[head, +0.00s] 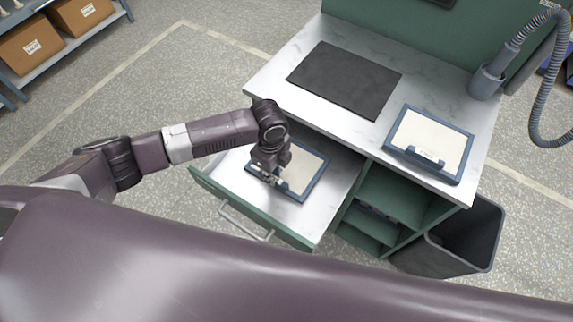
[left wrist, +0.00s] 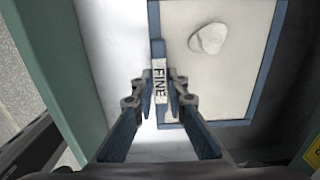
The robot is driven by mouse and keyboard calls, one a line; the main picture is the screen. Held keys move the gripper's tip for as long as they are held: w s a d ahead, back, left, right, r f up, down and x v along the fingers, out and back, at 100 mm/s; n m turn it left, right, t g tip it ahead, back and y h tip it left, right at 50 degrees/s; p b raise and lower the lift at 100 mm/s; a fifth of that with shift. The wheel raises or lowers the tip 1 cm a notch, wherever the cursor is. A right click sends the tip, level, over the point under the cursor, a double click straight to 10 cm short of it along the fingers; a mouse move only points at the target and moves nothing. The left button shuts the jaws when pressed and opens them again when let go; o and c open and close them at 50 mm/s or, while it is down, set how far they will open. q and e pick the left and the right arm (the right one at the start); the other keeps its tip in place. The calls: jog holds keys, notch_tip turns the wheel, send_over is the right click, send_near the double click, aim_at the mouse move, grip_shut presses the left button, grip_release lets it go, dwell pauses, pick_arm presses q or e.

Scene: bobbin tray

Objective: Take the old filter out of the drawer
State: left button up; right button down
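The old filter, a pale panel in a blue frame (head: 316,184), lies flat in the open drawer (head: 338,192). In the left wrist view its frame (left wrist: 214,130) shows, with a grey-white lump on the pale panel (left wrist: 240,60) and a raised blue tab labelled FINE (left wrist: 160,62) along one edge. My left gripper (head: 273,178) reaches down into the drawer at that tab. Its fingertips (left wrist: 159,88) are on either side of the tab, very close to it. I cannot tell whether they press on it. My right gripper is not in view.
A second blue-framed filter (head: 436,137) lies on the marble counter (head: 300,53), right of a dark mat (head: 345,78). An open dark bin (head: 466,240) stands right of the cabinet shelves (head: 385,200). A grey hose (head: 540,105) hangs at the right. Drawer floor left of the filter is bare.

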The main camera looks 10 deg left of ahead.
pick_arm(q)
grip_shut()
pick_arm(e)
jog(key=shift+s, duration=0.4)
pick_arm(q)
jog(key=shift+r, duration=0.15)
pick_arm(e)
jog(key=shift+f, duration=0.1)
